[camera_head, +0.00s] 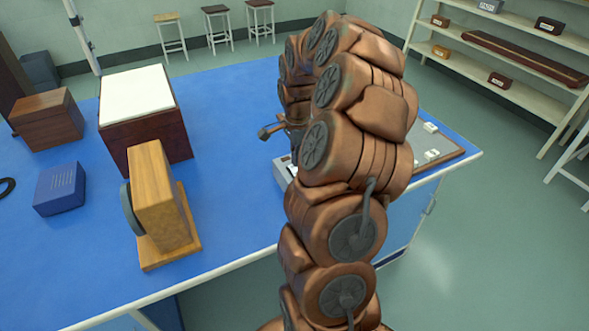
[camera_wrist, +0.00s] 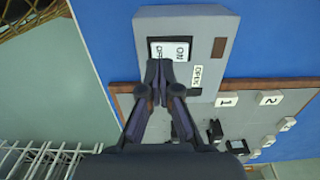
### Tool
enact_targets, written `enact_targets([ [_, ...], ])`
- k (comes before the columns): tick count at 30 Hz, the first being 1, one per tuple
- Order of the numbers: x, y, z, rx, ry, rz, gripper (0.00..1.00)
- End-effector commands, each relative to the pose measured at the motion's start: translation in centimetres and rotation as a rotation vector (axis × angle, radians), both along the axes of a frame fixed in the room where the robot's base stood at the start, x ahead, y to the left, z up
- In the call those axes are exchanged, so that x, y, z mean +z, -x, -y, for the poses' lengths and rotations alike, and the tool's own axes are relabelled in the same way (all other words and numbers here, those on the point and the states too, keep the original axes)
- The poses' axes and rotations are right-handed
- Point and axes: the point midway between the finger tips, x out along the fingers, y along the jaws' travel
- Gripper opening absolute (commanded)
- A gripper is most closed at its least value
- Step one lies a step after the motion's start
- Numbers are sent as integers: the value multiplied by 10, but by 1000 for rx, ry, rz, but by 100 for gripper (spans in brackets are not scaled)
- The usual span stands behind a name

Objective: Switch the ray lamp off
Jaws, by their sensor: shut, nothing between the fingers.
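A grey control box (camera_wrist: 215,28) fills the upper middle of the wrist view. On it is a rocker switch (camera_wrist: 176,45) with white faces marked ON and OFF. My gripper (camera_wrist: 159,66) is shut and empty, its fingertips at the switch's near edge, over the OFF/ON boundary. I cannot tell whether they touch it. In the head view a small part of the grey box (camera_head: 281,172) shows behind my arm, which hides the rest. I cannot tell which thing is the ray lamp itself.
A brown-edged board (camera_wrist: 245,120) with numbered white tags lies beside the box. On the blue table (camera_head: 225,190) stand a wooden block device (camera_head: 160,200), a white-topped dark box (camera_head: 140,100), a wooden chest (camera_head: 47,120) and a blue box (camera_head: 60,190). Shelves (camera_head: 510,60) stand at right.

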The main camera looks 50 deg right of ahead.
Motion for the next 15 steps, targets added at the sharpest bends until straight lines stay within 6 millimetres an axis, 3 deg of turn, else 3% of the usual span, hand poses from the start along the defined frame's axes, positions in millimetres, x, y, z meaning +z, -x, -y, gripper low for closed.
enact_targets([
  [15, 32, 0, 0, 0, 1, -1, 0],
])
